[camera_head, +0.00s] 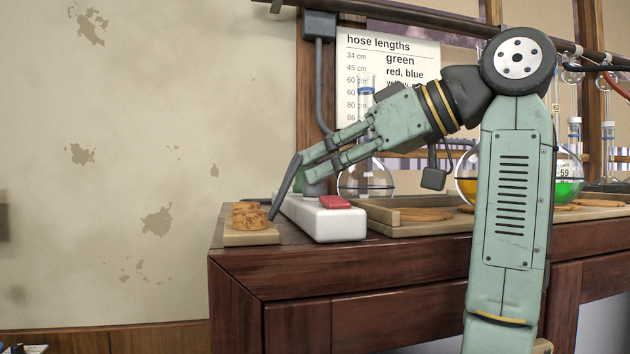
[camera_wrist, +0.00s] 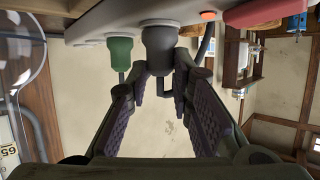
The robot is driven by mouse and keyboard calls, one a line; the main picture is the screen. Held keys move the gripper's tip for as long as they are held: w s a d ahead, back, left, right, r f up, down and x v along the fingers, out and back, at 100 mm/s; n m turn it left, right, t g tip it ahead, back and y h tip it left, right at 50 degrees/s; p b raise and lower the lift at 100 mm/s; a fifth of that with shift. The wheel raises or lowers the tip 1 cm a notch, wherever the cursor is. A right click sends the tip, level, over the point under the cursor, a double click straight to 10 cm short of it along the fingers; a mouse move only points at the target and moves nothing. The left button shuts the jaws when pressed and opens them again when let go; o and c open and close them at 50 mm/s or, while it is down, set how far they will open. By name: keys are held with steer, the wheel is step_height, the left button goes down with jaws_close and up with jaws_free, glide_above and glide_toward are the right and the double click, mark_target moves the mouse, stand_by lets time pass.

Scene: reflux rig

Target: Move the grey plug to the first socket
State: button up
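The white power strip (camera_head: 325,222) lies on the bench top near its left end, with a red switch (camera_head: 335,202) at its near end. In the wrist view the strip (camera_wrist: 85,28) runs along the top, upside down. The grey plug (camera_wrist: 160,42) is seated in it, next to a green plug (camera_wrist: 120,50). My gripper (camera_wrist: 164,82) has its fingertips on either side of the grey plug's narrower end; I cannot tell whether both pads touch it. In the head view my gripper (camera_head: 287,186) reaches down over the strip and hides most of the plugs.
Cork rings (camera_head: 250,215) lie on a board left of the strip. A wooden tray (camera_head: 420,222) and round glass flasks (camera_head: 366,182) stand to the right. A hose-length chart (camera_head: 400,60) hangs behind. A dark cable (camera_head: 320,85) runs down the post.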

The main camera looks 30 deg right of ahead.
steer(key=o, duration=0.5)
steer(key=v, duration=0.7)
steer(key=shift+s+r, duration=0.1)
steer(key=shift+s, duration=0.15)
